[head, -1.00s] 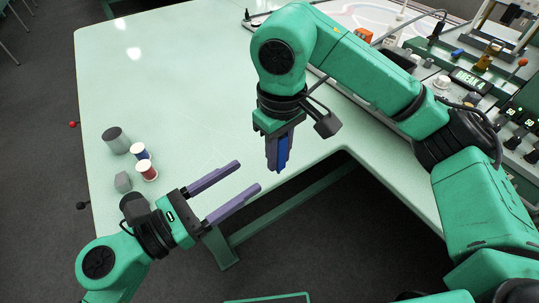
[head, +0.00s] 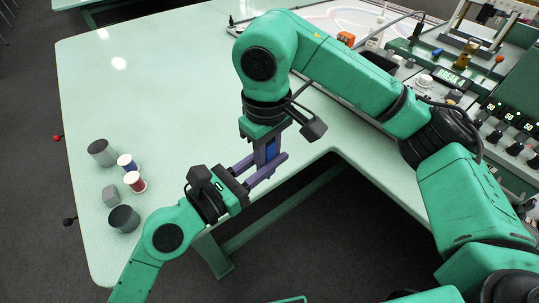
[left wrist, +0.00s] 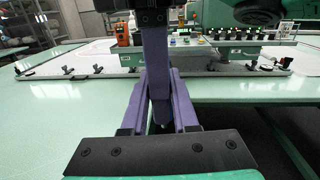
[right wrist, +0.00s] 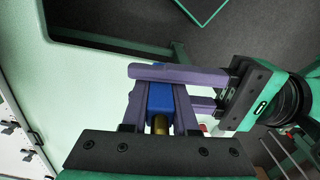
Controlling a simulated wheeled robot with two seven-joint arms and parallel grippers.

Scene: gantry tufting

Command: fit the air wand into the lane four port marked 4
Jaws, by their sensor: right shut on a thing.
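My right gripper (head: 266,166) points down beyond the table's edge, shut on a blue piece (head: 270,148), which I take to be the air wand. In the right wrist view the blue body (right wrist: 160,97) lies between the purple fingers, with a brass part (right wrist: 160,124) toward the palm. My left gripper (head: 268,157) comes in from the left, open, its fingers on either side of the right fingers and the blue piece. In the left wrist view, the right fingers stand between its fingers (left wrist: 157,85). Contact cannot be told. The port marked 4 cannot be made out.
A grey cylinder (head: 101,152), blue spool (head: 127,163), red spool (head: 135,182), grey block (head: 111,195) and dark cylinder (head: 123,219) stand on the table (head: 190,110). A machine panel with a lit display (head: 452,77) is at right. The table's middle is clear.

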